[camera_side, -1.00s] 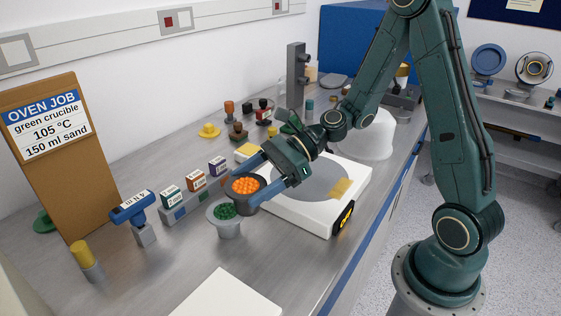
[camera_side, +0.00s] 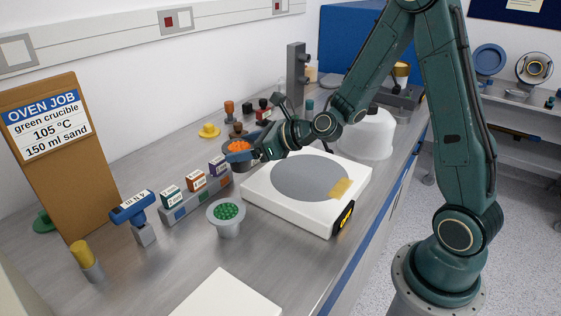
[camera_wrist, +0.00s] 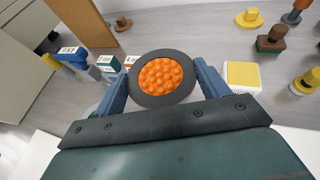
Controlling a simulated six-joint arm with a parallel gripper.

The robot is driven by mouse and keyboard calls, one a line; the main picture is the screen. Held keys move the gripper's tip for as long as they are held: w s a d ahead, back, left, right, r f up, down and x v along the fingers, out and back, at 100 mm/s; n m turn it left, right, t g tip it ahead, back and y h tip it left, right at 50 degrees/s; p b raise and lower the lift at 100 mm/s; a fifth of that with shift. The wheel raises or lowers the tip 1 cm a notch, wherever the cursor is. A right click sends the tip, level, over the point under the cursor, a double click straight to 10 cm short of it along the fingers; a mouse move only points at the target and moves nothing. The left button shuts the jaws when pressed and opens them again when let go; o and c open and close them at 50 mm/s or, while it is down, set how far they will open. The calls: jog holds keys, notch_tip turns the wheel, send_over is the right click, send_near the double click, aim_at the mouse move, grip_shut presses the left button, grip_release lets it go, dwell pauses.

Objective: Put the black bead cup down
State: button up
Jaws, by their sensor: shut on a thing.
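The black bead cup (camera_wrist: 161,101) is a dark round cup filled with orange beads. My gripper (camera_wrist: 166,78) is shut on it, with one blue finger on each side of the cup. In the side view, the cup's orange beads (camera_side: 238,146) show beyond the fingers, behind the white hotplate's left corner. My gripper (camera_side: 239,154) hides part of the cup there. The cup looks upright. I cannot tell whether its base touches the bench.
A grey cup of green beads (camera_side: 228,228) stands in front of the white hotplate (camera_side: 290,215). A row of small labelled boxes (camera_side: 196,182) stands left of the held cup. Several stoppered or knobbed items, including a yellow one (camera_side: 209,131), stand behind it.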

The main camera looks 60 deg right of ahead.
jog(key=shift+d+f, duration=0.15)
jog(key=shift+s, duration=0.15)
jog(key=shift+s+a+f+n+y, duration=0.35)
jog(key=shift+s+a, duration=0.1)
jog(key=shift+a, duration=0.2)
jog(key=s+a+r+n+g+y, duration=0.1)
jog(key=s+a+n+g+y, duration=0.3)
jog(key=s, duration=0.5)
jog(key=s+a+r+n+g+y, duration=0.2)
jog(key=s+a+n+g+y, duration=0.2)
jog(key=s+a+n+g, duration=0.2)
jog(key=shift+s+r+n+g, duration=0.15)
jog(key=shift+s+n+g, duration=1.25)
jog(key=shift+s+n, duration=0.4)
jog(key=shift+a, duration=0.1)
jog(key=shift+f, duration=2.95)
jog(key=shift+f, duration=0.1)
